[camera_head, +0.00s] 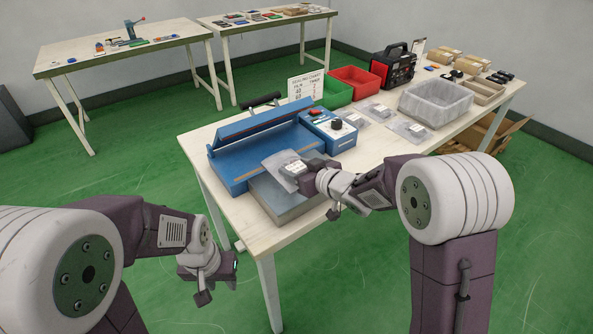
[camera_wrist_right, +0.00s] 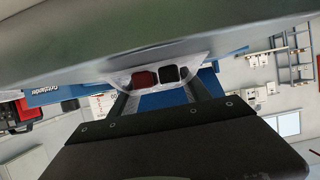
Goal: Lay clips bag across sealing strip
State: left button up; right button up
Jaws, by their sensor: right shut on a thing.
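The clips bag (camera_head: 279,160) is a clear pouch with a white label. My right gripper (camera_head: 302,174) is shut on its near end. In the right wrist view the clear bag (camera_wrist_right: 190,77) shows between the fingers, with dark red and black pieces. The blue sealer (camera_head: 236,164) stands at the table's left end, its long arm raised. The thin tan sealing strip (camera_head: 246,176) runs along its front, partly hidden by the bag. The bag's far end overlaps the strip in view; I cannot tell whether it touches. My left gripper (camera_head: 215,285) hangs empty off the table's near-left side; its opening is unclear.
A grey block (camera_head: 282,205) stands before the sealer under the bag. A blue control box (camera_head: 329,129) adjoins the sealer. Several other bags, a clear tub (camera_head: 435,102), green and red bins (camera_head: 354,80) and a sign (camera_head: 305,86) occupy the table farther right.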

jog(key=o, duration=1.4)
jog(key=shift+f, duration=0.15)
jog(key=shift+c, duration=0.2)
jog(key=shift+r, duration=0.35)
jog(key=p+v, duration=0.3)
jog(key=v, duration=0.9)
jog(key=shift+f, duration=0.25)
